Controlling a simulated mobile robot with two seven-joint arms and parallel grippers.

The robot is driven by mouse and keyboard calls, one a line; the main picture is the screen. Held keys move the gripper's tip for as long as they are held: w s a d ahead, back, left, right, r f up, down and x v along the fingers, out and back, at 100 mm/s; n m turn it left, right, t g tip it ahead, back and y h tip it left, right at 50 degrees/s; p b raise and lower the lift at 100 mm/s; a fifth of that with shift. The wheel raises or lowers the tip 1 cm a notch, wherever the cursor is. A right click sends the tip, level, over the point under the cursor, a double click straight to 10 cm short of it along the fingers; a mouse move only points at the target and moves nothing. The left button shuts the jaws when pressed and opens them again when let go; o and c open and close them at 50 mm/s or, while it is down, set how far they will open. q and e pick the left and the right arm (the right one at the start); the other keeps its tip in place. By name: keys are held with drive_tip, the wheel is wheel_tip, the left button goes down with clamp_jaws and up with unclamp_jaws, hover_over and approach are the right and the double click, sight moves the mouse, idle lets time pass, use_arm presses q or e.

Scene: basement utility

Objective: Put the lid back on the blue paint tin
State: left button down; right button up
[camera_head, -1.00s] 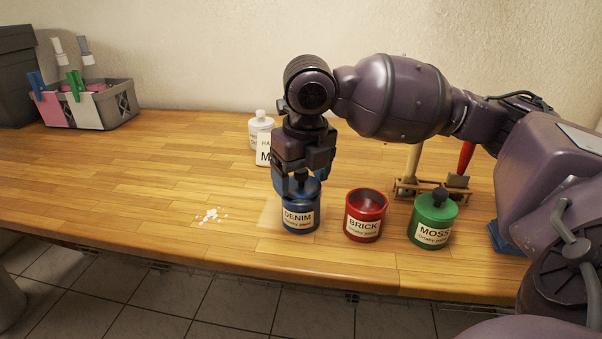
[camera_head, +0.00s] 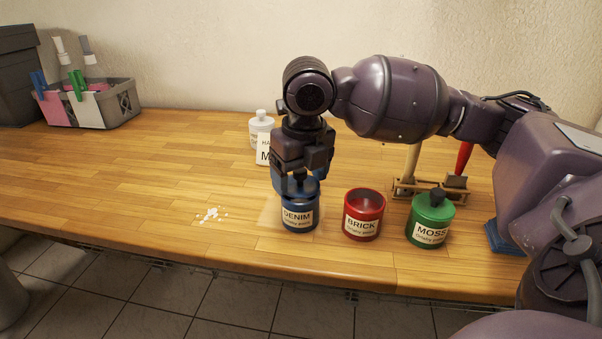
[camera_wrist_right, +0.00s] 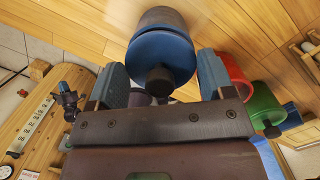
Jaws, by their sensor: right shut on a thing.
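The blue paint tin (camera_head: 299,217), labelled DENIM, stands upright near the front edge of the bench. My right gripper (camera_head: 299,180) is directly above it, pointing down, shut on the blue lid with a black knob. In the right wrist view the lid (camera_wrist_right: 161,52) lies between the two fingers (camera_wrist_right: 162,82), over the tin's top, its knob facing the gripper. The fingers hide part of the rim, so I cannot tell whether the lid is fully seated. My left gripper is not in view.
To the right stand an open red tin (camera_head: 363,216), labelled BRICK, and a lidded green tin (camera_head: 431,221), labelled MOSS. A brush rack (camera_head: 404,190) and white bottle (camera_head: 262,133) are behind. A grey basket (camera_head: 122,100) is back left. White bits (camera_head: 211,215) lie left; bench there is mostly clear.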

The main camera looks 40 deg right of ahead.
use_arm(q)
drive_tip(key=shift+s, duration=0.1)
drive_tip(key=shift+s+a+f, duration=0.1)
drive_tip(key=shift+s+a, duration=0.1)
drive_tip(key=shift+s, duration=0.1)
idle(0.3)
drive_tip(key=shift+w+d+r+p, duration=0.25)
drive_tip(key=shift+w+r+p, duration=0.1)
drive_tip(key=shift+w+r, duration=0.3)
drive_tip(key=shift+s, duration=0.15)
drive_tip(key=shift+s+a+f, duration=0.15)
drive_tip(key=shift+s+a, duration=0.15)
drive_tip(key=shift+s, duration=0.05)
